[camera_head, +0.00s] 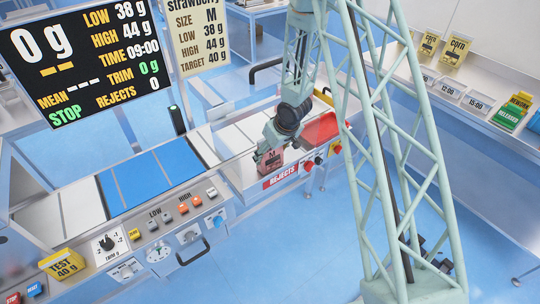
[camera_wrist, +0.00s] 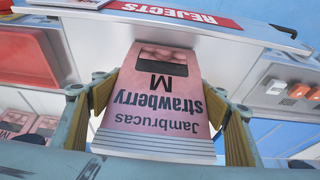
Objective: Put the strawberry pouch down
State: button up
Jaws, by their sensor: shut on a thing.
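The strawberry pouch (camera_wrist: 150,100) is pink, with a dark window, and its printed name and size M appear upside down in the wrist view. My gripper (camera_wrist: 165,110) is shut on it, with a yellowish finger on each side. In the head view the pouch (camera_head: 268,162) hangs below my gripper (camera_head: 277,146), near the REJECTS label (camera_head: 280,176) on the machine's front. The gripper's fingers are too small to make out there. The pouch's underside is hidden.
A belt line with a blue section (camera_head: 150,180) runs left of the pouch. A red box (camera_head: 320,128) stands at its right end. More pink pouches (camera_wrist: 46,125) lie at the left in the wrist view. A yellow TEST 40 g block (camera_head: 62,263) sits front left. The display (camera_head: 78,55) reads 0 g.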

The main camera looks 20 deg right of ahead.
jog(key=shift+f, duration=0.35)
dwell(0.3)
jog(key=o, duration=0.9)
jog(key=shift+c, duration=0.2)
jog(key=shift+r, duration=0.2)
jog(key=p+v, duration=0.3)
jog(key=v, duration=0.9)
dwell(0.4)
